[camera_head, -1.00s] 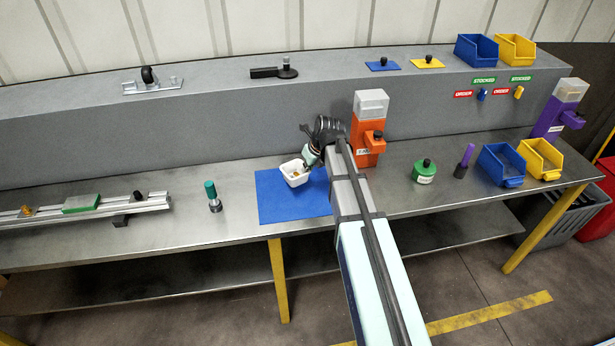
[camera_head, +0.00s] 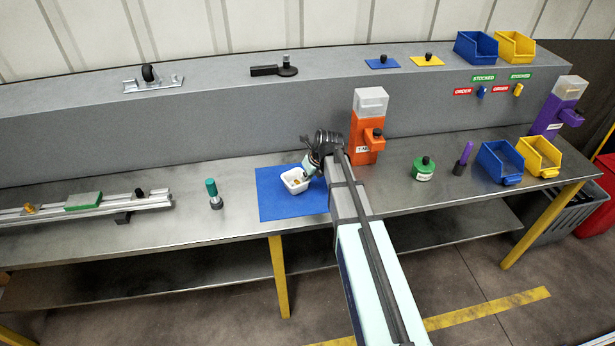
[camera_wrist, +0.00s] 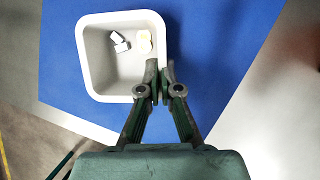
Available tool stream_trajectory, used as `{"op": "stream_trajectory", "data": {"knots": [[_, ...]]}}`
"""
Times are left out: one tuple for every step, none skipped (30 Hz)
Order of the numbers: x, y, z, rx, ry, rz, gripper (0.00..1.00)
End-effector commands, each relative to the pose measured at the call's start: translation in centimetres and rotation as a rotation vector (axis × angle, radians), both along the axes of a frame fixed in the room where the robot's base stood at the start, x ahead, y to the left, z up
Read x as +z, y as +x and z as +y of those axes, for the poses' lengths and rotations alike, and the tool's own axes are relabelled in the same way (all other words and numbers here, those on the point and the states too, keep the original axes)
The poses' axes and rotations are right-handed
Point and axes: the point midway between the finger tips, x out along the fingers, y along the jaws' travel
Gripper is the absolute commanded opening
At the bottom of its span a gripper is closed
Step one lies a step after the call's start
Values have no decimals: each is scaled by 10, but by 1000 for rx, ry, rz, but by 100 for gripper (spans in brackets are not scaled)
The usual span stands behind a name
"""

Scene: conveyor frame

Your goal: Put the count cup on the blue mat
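The count cup (camera_head: 295,187) is a small white square cup with a few small pieces inside. It is over the blue mat (camera_head: 275,211) on the bench. I cannot tell whether its base touches the mat. In the wrist view the cup (camera_wrist: 95,60) looks upright, with blue mat (camera_wrist: 215,50) around much of it. My gripper (camera_wrist: 161,75) is shut on the cup's wall near one corner, with one fingertip inside and the other outside. In the head view my gripper (camera_head: 310,168) is at the cup's upper right, and my arm covers the mat's right edge.
An orange dispenser (camera_head: 365,143) stands just behind and right of my gripper. A green round container (camera_head: 424,170) and blue (camera_head: 497,168) and yellow (camera_head: 540,160) bins are further right. A green-topped tool (camera_head: 213,195) stands left of the mat, with bare bench between.

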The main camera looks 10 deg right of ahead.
Motion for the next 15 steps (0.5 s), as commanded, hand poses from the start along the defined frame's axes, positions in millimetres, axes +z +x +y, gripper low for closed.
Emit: {"op": "stream_trajectory", "data": {"knots": [[0, 0, 0, 0, 0, 0, 13], [0, 0, 0, 0, 0, 0, 23], [0, 0, 0, 0, 0, 0, 31], [0, 0, 0, 0, 0, 0, 31], [0, 0, 0, 0, 0, 0, 31], [0, 0, 0, 0, 0, 0, 31], [0, 0, 0, 0, 0, 0, 31], [0, 0, 0, 0, 0, 0, 31], [0, 0, 0, 0, 0, 0, 31], [0, 0, 0, 0, 0, 0, 31], [0, 0, 0, 0, 0, 0, 31], [0, 0, 0, 0, 0, 0, 31], [1, 0, 0, 0, 0, 0, 31], [2, 0, 0, 0, 0, 0, 31], [3, 0, 0, 0, 0, 0, 31]]}}
